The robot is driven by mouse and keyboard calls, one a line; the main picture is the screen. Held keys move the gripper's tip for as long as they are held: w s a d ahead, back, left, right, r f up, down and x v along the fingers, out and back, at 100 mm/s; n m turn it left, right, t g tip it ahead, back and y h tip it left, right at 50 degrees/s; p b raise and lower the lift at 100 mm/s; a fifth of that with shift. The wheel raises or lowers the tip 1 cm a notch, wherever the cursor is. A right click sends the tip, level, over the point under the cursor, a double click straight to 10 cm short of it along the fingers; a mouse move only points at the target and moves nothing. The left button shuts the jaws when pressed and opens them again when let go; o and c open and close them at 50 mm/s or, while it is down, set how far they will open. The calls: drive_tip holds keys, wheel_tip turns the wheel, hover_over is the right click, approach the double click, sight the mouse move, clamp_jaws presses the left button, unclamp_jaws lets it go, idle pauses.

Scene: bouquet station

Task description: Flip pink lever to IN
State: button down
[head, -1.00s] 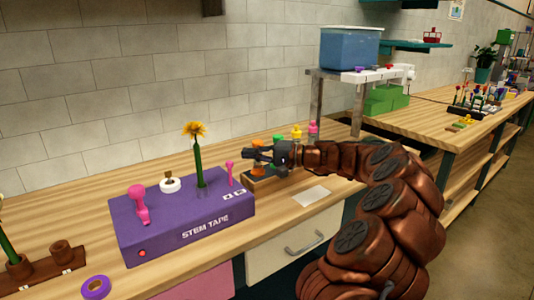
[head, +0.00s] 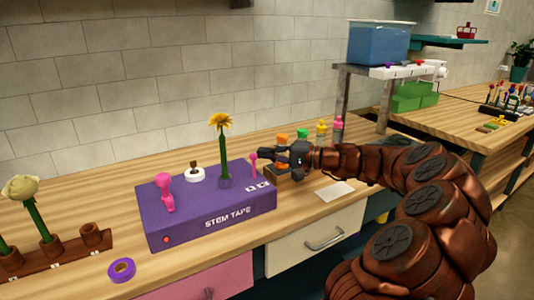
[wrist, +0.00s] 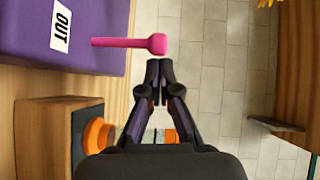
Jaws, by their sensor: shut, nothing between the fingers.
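The purple stem tape box (head: 205,212) sits on the wooden bench. A small pink lever (head: 253,166) stands up at its right end, near two small white labels. In the wrist view the pink lever (wrist: 128,43) sticks out from the box, with its round knob just ahead of my fingertips and a white OUT label (wrist: 61,29) beside its base. The IN label cannot be read. My gripper (head: 268,158) is just right of the lever. In the wrist view my gripper (wrist: 159,68) is shut and empty, with a small apparent gap to the knob.
A larger pink handle (head: 165,192) and a yellow flower (head: 220,121) stand on the box. A wooden block with an orange knob (wrist: 97,134) is close beside my gripper. Several coloured bottles (head: 321,129) stand behind it. A purple tape roll (head: 121,270) lies in front.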

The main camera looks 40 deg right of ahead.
sight(253, 154)
drive_tip(key=shift+a+r+n+h+b, duration=0.15)
drive_tip(key=shift+a+n+h+b, duration=0.2)
drive_tip(key=shift+b, duration=0.25)
drive_tip(key=a+n+b, duration=0.1)
drive_tip(key=a+n+g+h+b, duration=0.1)
drive_tip(key=b, duration=0.1)
drive_tip(key=shift+w+r+g+h, duration=0.1)
drive_tip(key=shift+r+g+h, duration=0.1)
drive_tip(key=shift+g+h, duration=0.1)
drive_tip(key=shift+a+n+h+b, duration=0.35)
drive_tip(key=shift+a+b, duration=0.1)
drive_tip(key=shift+a, duration=0.05)
drive_tip(key=shift+a+r+g, duration=0.1)
drive_tip(key=shift+r+g, duration=0.05)
drive_tip(key=shift+g, duration=0.15)
drive_tip(key=shift+d, duration=0.2)
drive_tip(key=shift+d+f, duration=0.45)
drive_tip(key=shift+d, duration=0.15)
drive_tip(key=shift+r, duration=0.1)
